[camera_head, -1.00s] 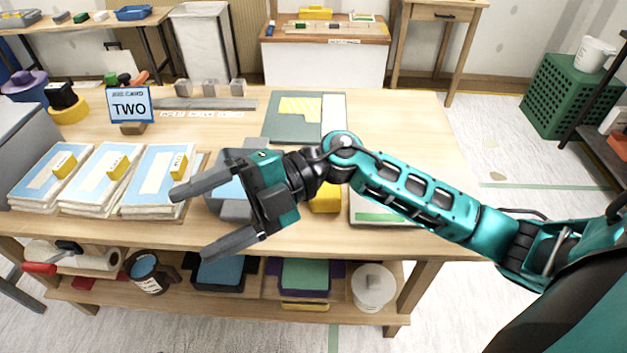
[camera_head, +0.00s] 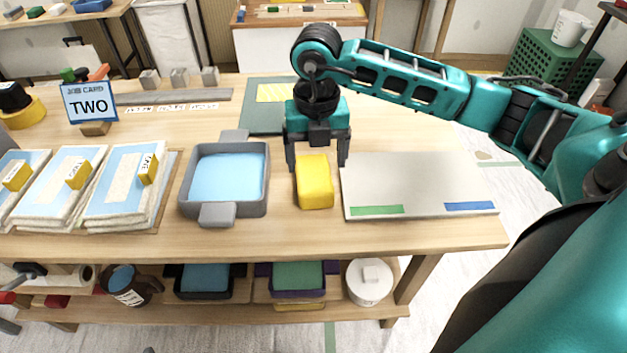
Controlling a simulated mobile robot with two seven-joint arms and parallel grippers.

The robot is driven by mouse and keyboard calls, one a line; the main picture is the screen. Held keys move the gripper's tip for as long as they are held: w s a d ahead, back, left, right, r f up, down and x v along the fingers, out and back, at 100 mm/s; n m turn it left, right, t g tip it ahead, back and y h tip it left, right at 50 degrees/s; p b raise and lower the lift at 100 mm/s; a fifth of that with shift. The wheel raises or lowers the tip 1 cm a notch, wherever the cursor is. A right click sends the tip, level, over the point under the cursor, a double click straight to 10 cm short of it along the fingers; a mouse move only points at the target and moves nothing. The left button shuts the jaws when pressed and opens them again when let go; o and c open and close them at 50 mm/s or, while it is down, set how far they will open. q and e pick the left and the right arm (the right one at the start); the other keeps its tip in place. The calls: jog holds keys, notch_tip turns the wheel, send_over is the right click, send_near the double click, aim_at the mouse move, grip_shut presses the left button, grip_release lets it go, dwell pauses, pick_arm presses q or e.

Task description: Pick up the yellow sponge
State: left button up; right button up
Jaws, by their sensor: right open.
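The yellow sponge (camera_head: 314,186) is a rounded block on the wooden table, between a grey tray with light blue contents and a pale board. My right gripper (camera_head: 318,166) points down over the far end of the sponge. Its two dark fingers are open, one at each side of the sponge, and I see a gap at the right finger. Whether the left finger touches the sponge I cannot tell. My left gripper is not in view.
The grey tray (camera_head: 193,207) stands close left of the sponge. The pale board (camera_head: 415,183) with green and blue strips lies close right. A green mat (camera_head: 262,122) lies behind. Stacks of papers (camera_head: 125,185) and a job card (camera_head: 90,103) are at the left. Table in front of the sponge is clear.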

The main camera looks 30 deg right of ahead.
aim_at(314, 173)
jog(key=shift+w+f, duration=0.1)
jog(key=shift+f, duration=0.8)
notch_tip(314, 173, down, 4)
jog(key=shift+w+r+b, duration=0.15)
jog(key=shift+b, duration=0.2)
jog(key=shift+f, duration=0.3)
jog(key=shift+c, duration=0.4)
jog(key=c, duration=0.6)
jog(key=shift+c, duration=0.2)
